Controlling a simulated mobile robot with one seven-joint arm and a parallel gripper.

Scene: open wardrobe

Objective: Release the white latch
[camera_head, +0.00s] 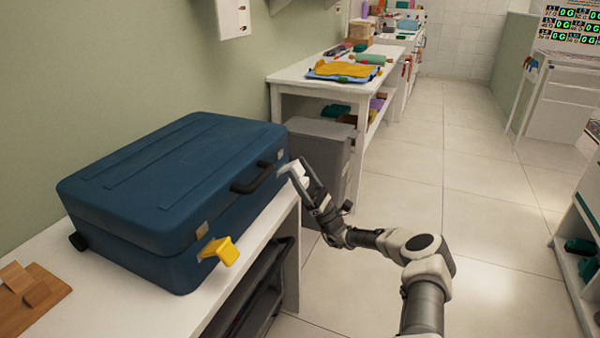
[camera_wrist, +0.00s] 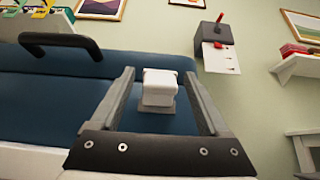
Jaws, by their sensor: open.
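A closed blue suitcase (camera_head: 170,190) lies on a white bench. The white latch (camera_head: 298,171) is at the far right end of its front, beyond the black handle (camera_head: 257,177). In the wrist view the white latch (camera_wrist: 158,88) is a small white block on a grey plate. My gripper (camera_wrist: 159,75) is open, with one finger on each side of the latch and a visible gap to both. In the head view my gripper (camera_head: 309,176) is at the suitcase's far front corner, partly overlapping the latch.
A yellow latch (camera_head: 220,250) sticks out near the suitcase's near front corner. A grey cabinet (camera_head: 325,165) stands close behind my gripper. Wooden pieces (camera_head: 30,295) lie on the bench at lower left. The tiled floor (camera_head: 480,230) to the right is clear.

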